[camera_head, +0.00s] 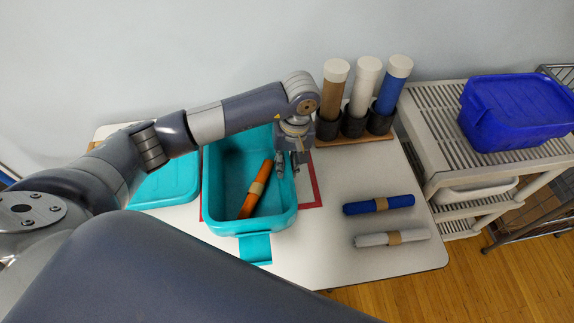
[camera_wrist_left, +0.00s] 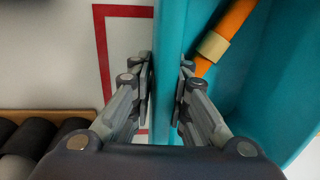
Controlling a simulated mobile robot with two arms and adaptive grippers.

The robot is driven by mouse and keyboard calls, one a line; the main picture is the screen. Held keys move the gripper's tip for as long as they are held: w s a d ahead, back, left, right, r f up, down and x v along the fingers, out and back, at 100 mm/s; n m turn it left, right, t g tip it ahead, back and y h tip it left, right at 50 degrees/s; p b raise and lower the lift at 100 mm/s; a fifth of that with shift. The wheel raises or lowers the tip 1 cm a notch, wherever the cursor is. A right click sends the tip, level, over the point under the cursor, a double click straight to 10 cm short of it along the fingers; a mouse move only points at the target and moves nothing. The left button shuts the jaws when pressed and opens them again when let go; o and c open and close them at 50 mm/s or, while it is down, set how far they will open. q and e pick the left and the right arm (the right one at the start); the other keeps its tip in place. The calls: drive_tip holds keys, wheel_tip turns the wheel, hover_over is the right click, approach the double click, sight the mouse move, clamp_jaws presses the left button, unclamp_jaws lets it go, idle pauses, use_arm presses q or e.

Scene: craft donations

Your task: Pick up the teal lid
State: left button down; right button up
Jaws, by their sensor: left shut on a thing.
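The teal lid (camera_head: 168,186) lies flat on the table to the left of the teal bin (camera_head: 238,226), partly hidden behind my arm. The bin is open and stands on the table, with an orange roll (camera_head: 247,203) with a tan band inside it. My left gripper (camera_head: 289,168) is at the bin's right wall, away from the lid. In the left wrist view the fingers of the gripper (camera_wrist_left: 166,85) are on either side of the bin wall (camera_wrist_left: 168,35), shut on it. The right gripper is not in view.
A blue roll (camera_head: 378,204) and a grey roll (camera_head: 391,238) lie on the table at the right. Capped tubes (camera_head: 364,86) stand in a holder at the back. A red outline (camera_head: 314,184) surrounds the bin's spot. A blue bin (camera_head: 515,112) stands on a shelf rack (camera_head: 450,165).

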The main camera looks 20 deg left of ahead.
use_arm(q)
drive_tip(key=shift+w+a+r, duration=0.1)
drive_tip(key=shift+w+a, duration=0.05)
drive_tip(key=shift+w, duration=0.35)
wheel_tip(320, 180, down, 4)
drive_tip(key=shift+r+p, duration=0.15)
drive_tip(key=shift+p, duration=0.75)
drive_tip(key=c, duration=1.5)
unclamp_jaws()
drive_tip(key=shift+c, duration=0.2)
